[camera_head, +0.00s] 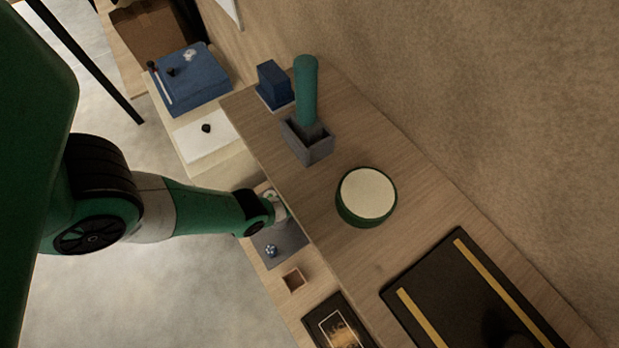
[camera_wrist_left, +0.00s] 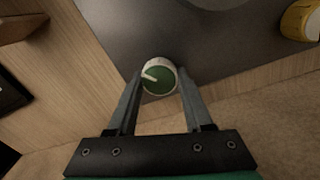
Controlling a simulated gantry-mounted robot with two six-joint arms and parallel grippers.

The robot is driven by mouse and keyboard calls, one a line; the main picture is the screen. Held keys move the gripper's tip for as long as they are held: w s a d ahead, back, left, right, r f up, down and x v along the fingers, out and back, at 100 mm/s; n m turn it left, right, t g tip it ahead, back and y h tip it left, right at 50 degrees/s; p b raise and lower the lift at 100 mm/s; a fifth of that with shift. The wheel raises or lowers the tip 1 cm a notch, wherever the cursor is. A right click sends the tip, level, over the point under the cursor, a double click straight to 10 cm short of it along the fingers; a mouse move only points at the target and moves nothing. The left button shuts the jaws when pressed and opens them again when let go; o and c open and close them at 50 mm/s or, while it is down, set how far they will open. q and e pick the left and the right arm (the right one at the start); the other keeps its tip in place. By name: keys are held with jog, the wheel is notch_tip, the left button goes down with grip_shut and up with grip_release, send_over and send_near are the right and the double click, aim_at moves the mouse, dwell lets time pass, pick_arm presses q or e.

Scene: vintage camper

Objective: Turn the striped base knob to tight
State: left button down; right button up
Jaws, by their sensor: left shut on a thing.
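A round green knob (camera_wrist_left: 160,82) with a pale rim and a short white stripe shows in the left wrist view, on a grey plate (camera_wrist_left: 110,35). The stripe points to the upper left. My left gripper (camera_wrist_left: 161,72) has a finger on each side of the knob and is shut on it. In the head view my left arm reaches in from the left to the lower ledge, where the gripper (camera_head: 280,208) is small and the knob cannot be made out. The tight mark cannot be read. My right gripper is not in view.
A yellow round object (camera_wrist_left: 300,20) stands near the plate's edge. On the higher wooden counter are a green-sided round container (camera_head: 366,196), a grey holder (camera_head: 308,147) with a teal cylinder (camera_head: 306,90), and a black panel (camera_head: 450,295) with yellow stripes.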

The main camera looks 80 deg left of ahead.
pick_arm(q)
jog(key=shift+s+f, duration=0.1)
jog(key=shift+c, duration=1.5)
grip_release()
notch_tip(320, 180, up, 12)
jog(key=p, duration=1.1)
jog(key=shift+a+p, duration=0.3)
jog(key=shift+f, duration=0.15)
